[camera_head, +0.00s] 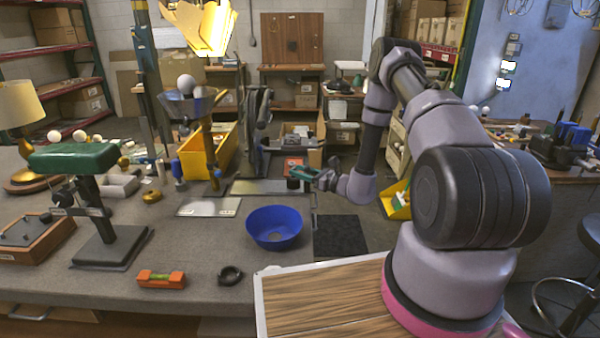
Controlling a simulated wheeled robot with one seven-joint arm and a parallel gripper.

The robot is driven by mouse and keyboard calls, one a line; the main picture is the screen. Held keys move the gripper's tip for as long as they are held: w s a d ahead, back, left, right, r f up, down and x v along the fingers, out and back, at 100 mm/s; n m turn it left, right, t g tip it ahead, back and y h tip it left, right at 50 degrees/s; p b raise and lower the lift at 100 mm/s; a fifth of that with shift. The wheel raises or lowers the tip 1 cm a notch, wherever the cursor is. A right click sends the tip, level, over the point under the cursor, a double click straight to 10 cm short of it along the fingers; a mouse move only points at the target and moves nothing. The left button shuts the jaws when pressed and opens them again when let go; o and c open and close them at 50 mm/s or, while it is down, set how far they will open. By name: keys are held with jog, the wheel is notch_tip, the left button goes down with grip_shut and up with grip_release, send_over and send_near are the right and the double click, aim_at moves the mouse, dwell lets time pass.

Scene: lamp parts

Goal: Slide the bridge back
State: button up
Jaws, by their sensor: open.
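No part is clearly recognisable as the bridge. A dark upright fixture (257,120) stands behind a flat grey metal plate (258,187) at the middle of the bench. My gripper (300,172) is open, reaching left from the wrist over the right end of that plate. A small dark block (293,184) is just below its fingers; I cannot tell whether they touch. A slim post (209,150) left of the fixture carries a grey funnel-like shade (188,104) with a white bulb (186,83) at its top.
A blue bowl (274,226) and a black mat (340,236) lie in front of the plate. A yellow bin (208,150) stands behind the post.

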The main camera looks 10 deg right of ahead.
grip_shut()
jog(key=shift+w+r, duration=0.2)
jog(key=shift+r, duration=0.05)
dwell(1.1)
